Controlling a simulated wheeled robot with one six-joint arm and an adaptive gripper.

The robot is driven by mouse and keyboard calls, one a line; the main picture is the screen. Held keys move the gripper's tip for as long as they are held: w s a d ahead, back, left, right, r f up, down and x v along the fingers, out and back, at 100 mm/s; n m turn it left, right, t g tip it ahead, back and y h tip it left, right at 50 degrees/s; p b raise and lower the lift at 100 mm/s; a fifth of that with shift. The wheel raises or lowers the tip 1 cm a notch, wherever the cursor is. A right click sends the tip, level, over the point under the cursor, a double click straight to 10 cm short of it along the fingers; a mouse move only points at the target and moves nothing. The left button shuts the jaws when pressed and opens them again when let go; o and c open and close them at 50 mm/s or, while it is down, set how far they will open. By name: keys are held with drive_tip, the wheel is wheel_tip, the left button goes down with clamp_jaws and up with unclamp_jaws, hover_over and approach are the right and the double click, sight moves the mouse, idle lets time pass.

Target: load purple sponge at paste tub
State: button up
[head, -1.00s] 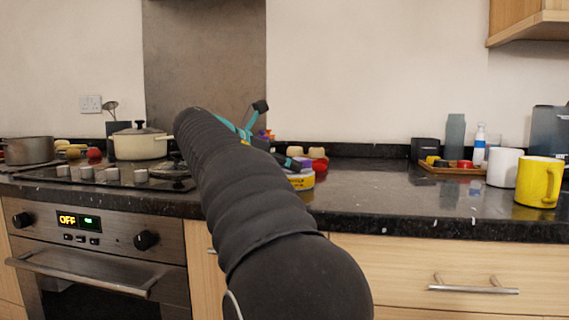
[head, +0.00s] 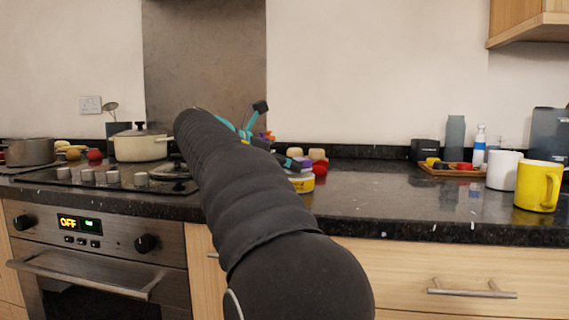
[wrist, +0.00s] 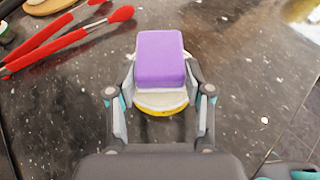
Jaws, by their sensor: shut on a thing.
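The purple sponge (wrist: 160,57) is between the fingers of my gripper (wrist: 161,80), which is shut on it. The paste tub (wrist: 168,111), with a pale top and yellow side, lies directly behind the sponge in the wrist view, and the sponge hides much of its top. I cannot tell whether sponge and paste touch. In the head view the tub (head: 303,186) stands on the counter just right of my arm, with a bit of the purple sponge (head: 306,162) above it. My arm hides most of the gripper there.
Red tongs (wrist: 70,38) lie left of the tub in the wrist view. A red item (head: 320,167) and pale items sit behind the tub. The hob with a cream pot (head: 140,145) is left. Mugs (head: 538,186) and a wooden tray (head: 440,171) stand right; the counter between is clear.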

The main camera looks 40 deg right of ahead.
drive_tip(key=shift+r+p, duration=3.1)
drive_tip(key=shift+p, duration=0.15)
